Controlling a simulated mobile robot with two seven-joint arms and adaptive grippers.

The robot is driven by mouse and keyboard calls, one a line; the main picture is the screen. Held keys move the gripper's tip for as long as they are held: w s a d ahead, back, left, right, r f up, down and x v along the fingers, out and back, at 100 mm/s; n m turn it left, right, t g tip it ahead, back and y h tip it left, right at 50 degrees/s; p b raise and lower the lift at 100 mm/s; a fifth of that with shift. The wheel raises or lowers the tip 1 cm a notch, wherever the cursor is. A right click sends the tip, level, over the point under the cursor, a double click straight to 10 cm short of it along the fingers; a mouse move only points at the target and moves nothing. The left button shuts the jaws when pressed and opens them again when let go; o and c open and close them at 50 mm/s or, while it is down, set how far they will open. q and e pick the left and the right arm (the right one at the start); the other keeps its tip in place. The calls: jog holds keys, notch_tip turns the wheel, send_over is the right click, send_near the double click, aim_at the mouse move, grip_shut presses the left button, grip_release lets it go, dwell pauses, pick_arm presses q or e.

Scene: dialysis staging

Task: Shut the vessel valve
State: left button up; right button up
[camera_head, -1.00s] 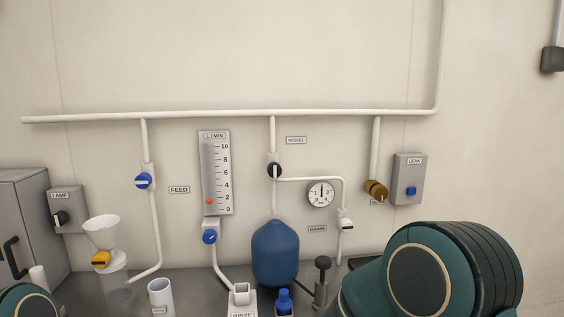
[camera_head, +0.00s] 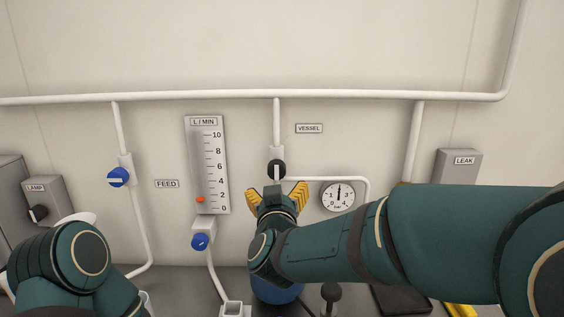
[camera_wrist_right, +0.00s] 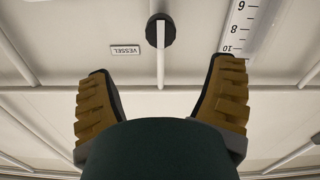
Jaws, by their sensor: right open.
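The vessel valve (camera_head: 276,169) is a black round knob with a white lever on the vertical pipe, left of the VESSEL label (camera_head: 309,128). Its lever points up and down, along the pipe. My right gripper (camera_head: 277,192) is open and empty, just below the valve in the head view. In the right wrist view, which is upside down, the valve (camera_wrist_right: 160,33) lies beyond and between the spread fingers of my right gripper (camera_wrist_right: 163,70), not touching them. Only part of my left arm shows at the lower left; its gripper is not seen.
A flow gauge (camera_head: 208,165) with a blue valve (camera_head: 200,242) below stands left of my gripper. A round pressure dial (camera_head: 338,196) is close on the right. A blue feed valve (camera_head: 118,177) is farther left. My right forearm covers the lower right. The upper wall is clear.

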aim_at(277, 172)
jog(key=w, duration=1.3)
jog(key=shift+w, duration=0.15)
jog(key=shift+c, duration=0.3)
jog(key=c, duration=1.1)
